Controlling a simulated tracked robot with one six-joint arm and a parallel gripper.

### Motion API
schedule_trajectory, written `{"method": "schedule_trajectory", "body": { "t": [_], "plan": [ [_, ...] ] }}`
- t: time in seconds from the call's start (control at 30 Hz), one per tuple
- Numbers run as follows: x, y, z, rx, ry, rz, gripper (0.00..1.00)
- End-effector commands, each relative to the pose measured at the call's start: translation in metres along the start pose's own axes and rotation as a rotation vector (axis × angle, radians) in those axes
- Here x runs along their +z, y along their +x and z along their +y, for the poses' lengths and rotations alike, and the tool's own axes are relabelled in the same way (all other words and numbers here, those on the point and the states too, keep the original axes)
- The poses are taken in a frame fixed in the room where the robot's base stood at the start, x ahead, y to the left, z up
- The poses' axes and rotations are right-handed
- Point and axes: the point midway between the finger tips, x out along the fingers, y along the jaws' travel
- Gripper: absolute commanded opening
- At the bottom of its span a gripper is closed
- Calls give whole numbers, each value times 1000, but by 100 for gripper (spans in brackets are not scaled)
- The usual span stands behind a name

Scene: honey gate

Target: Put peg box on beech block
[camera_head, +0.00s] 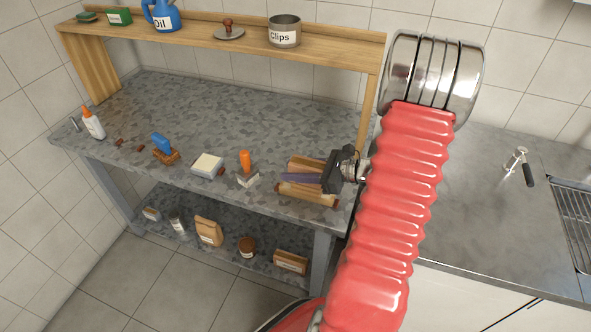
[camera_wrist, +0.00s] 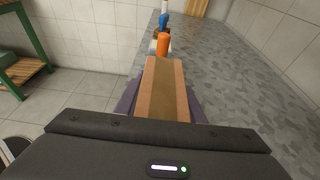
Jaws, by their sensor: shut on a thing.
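My gripper (camera_head: 300,176) is shut on a long wooden box, which looks like the peg box (camera_head: 306,163), at the right end of the grey worktop. In the wrist view the peg box (camera_wrist: 163,85) has orange-brown long sides and a darker brown middle, with purple fingers on both sides. A pale wooden piece with darker ends, possibly the beech block (camera_head: 308,194), lies just in front of and below the gripper near the worktop's front edge. The gripper partly hides the space between them. I cannot tell whether the two touch.
An orange-handled tool (camera_head: 245,160), a pale box (camera_head: 207,164), a blue-topped brush (camera_head: 162,146) and a glue bottle (camera_head: 92,124) stand along the front edge. The worktop (camera_head: 230,115) behind them is clear. A raised shelf (camera_head: 200,38) runs along the back; a lower shelf holds several goods.

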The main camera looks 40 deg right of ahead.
Motion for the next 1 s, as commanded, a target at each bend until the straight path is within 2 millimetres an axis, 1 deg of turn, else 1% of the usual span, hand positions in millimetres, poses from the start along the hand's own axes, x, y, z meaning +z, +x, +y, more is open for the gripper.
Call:
{"method": "schedule_trajectory", "body": {
  "t": [0.07, 0.1, 0.33, 0.67, 0.77, 0.87, 1.0],
  "plan": [
    [-1, 0, 0, 0, 0, 0, 7],
    [-1, 0, 0, 0, 0, 0, 37],
    [-1, 0, 0, 0, 0, 0, 53],
    [0, 0, 0, 0, -1, 0, 54],
    [0, -6, -1, -2, 0, 0, 54],
    [0, -16, -1, -3, -1, 1, 54],
    [0, -34, -1, -3, -1, 0, 54]
  ]
}}
